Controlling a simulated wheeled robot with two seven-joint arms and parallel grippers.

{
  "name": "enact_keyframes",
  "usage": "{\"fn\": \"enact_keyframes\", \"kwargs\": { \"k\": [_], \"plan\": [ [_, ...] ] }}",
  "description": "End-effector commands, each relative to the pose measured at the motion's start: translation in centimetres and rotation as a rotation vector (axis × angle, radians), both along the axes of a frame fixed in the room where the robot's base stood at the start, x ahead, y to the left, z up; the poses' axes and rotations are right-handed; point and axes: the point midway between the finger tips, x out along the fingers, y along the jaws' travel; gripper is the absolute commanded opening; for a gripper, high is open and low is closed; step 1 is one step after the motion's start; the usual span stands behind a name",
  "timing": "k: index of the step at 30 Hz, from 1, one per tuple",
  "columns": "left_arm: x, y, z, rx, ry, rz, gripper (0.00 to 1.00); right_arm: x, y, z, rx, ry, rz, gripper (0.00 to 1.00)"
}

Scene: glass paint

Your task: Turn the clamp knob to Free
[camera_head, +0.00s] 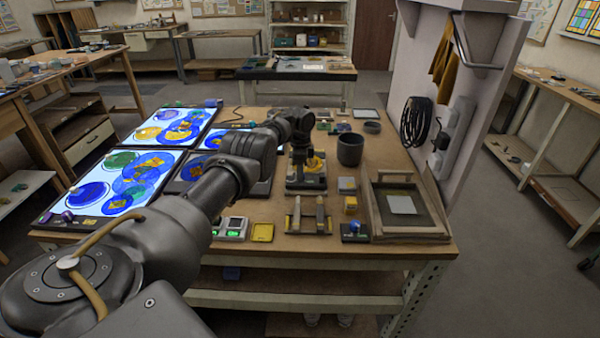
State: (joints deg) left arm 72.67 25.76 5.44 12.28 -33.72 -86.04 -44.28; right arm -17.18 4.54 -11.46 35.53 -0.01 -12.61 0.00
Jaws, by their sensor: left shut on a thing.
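A black and yellow clamp fixture (312,183) stands near the middle of the workbench, with a rounded yellow part on it. My left arm reaches in from the lower left, across the bench. My left gripper (300,153) points down at the top of this fixture, just left of the yellow part. It is shut on what seems to be the clamp knob, which the fingers mostly hide. The knob's setting and any Free label are too small to read. My right gripper is not in view.
Lit panels with blue painted glass (120,182) cover the bench's left. A dark cup (350,149) and a framed tray (377,228) stand to the right.

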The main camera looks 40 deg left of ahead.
Motion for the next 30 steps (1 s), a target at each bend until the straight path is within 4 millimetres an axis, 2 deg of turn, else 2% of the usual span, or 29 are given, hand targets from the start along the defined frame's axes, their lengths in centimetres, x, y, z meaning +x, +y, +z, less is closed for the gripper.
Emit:
{"fn": "enact_keyframes", "kwargs": {
  "k": [17,18,23,30],
  "plan": [
    [0.0,-0.03,-0.01,0.0,0.0,-0.035,0.04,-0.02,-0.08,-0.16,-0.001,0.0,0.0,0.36],
    [0.0,-0.03,-0.02,0.0,0.0,-0.035,0.28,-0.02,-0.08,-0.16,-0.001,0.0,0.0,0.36],
    [-0.01,-0.02,-0.02,0.0,0.0,-0.034,0.48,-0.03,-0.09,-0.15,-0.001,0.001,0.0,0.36],
    [0.0,-0.01,0.0,0.0,0.0,-0.033,0.48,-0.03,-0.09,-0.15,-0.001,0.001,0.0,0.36]
  ]
}}
